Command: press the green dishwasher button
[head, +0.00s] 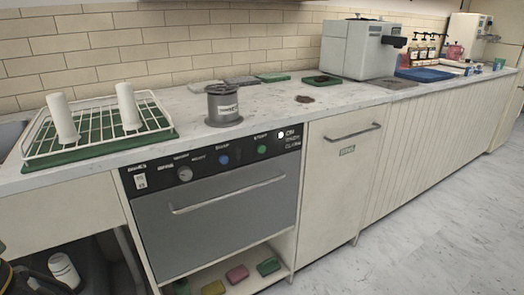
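The green button (262,149) is a small round button on the dark control panel of the dishwasher (228,210), right of the blue button (224,160). Nothing covers it. The dishwasher is grey, under the counter, with its door shut and a long bar handle (228,194). A white round light (281,135) shows at the panel's right end beside white lettering. A dark jointed shape at the bottom left corner seems to be my gripper (25,282), cut by the frame edge. It is well away from the button, and its fingers cannot be made out.
A white rack (95,112) with two white cylinders stands on a green mat. A coffee machine (360,48) is farther right. Sponges lie on the low shelf (225,275). The floor (430,210) in front is clear.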

